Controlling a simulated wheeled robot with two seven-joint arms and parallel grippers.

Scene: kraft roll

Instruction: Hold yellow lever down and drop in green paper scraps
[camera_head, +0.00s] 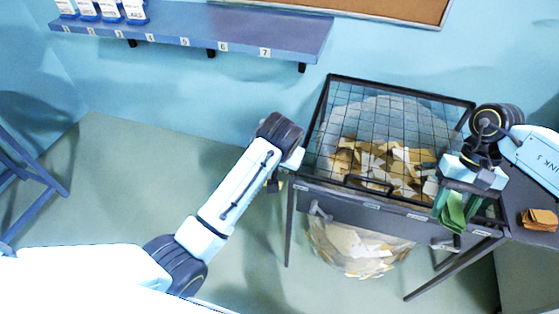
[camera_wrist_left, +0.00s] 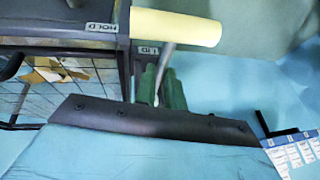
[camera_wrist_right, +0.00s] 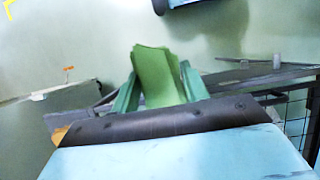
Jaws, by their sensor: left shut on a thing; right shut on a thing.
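The yellow lever (camera_wrist_left: 175,27) shows in the left wrist view as a pale yellow grip on a grey rod, near a HOLD label. My left gripper (camera_wrist_left: 160,88) is shut on the rod, with its green fingers on either side. In the head view my left gripper (camera_head: 275,183) is at the bin's left front corner, and the lever is mostly hidden there. My right gripper (camera_head: 455,208) is shut on green paper scraps (camera_wrist_right: 158,78), above the bin's right front edge. The scraps also show in the head view (camera_head: 453,217). The bin's mesh lid (camera_head: 385,115) lies over brown and white scraps.
A stack of orange-brown paper (camera_head: 540,220) lies on a dark side table at the right. A rounded mass of pale scraps (camera_head: 355,250) shows under the bin. A numbered blue shelf (camera_head: 200,30) with blue-and-white packs is on the back wall. The floor left of the bin is clear.

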